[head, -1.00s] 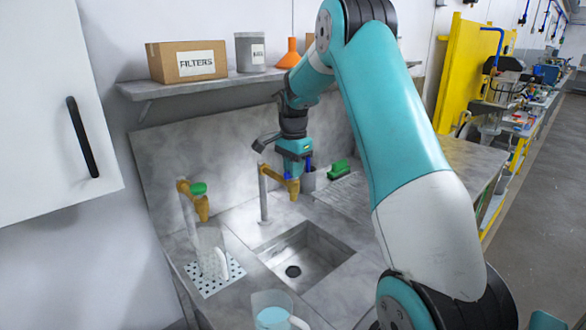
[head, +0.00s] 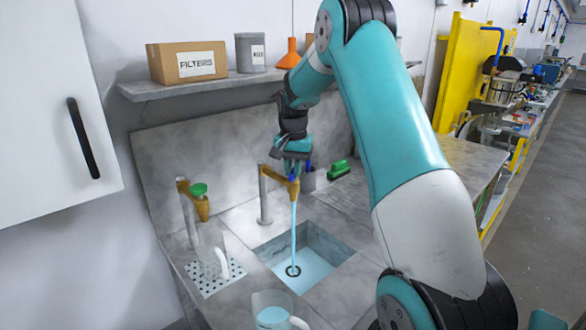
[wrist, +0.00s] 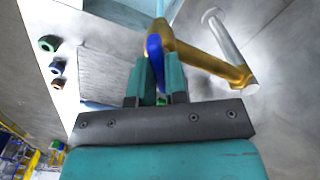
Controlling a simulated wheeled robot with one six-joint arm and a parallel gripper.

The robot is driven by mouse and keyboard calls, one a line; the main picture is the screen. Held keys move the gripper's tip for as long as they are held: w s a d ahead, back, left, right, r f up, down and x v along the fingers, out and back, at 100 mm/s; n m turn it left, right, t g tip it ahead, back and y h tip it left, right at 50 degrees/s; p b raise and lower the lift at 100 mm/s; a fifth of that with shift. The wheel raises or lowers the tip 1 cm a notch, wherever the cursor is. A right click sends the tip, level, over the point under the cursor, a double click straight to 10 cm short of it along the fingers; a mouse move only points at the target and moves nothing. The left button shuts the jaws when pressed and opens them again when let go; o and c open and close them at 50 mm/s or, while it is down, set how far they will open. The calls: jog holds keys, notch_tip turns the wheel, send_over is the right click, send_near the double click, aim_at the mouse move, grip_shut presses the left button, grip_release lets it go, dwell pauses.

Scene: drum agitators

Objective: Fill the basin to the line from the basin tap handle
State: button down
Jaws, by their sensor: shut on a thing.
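The basin (head: 325,240) is a square sink set in the grey counter, with blue water (head: 312,268) over its floor. A blue stream (head: 293,235) falls into it from the brass basin tap (head: 292,185). I cannot make out a fill line on its walls. My gripper (head: 296,160) is at the tap's top, shut on the blue basin tap handle (wrist: 153,45). In the wrist view, the two teal fingers of my gripper (wrist: 161,78) stand on either side of the handle, beside the brass tap body (wrist: 205,62).
A second brass tap with a green handle (head: 197,189) stands at left over a clear jug (head: 212,255) on a perforated grate (head: 200,286). A jug with blue liquid (head: 272,316) stands in front of the basin. A green brush or sponge (head: 338,170) lies behind. A shelf (head: 200,88) hangs above.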

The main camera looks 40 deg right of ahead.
aim_at(293, 170)
jog(key=n, duration=0.7)
jog(key=shift+r, duration=0.1)
dwell(0.5)
jog(key=c, duration=1.1)
grip_release()
jog(key=shift+c, duration=0.2)
notch_tip(293, 170, up, 17)
jog(key=b, duration=0.2)
jog(key=shift+r+b, duration=0.15)
jog(key=shift+b, duration=0.2)
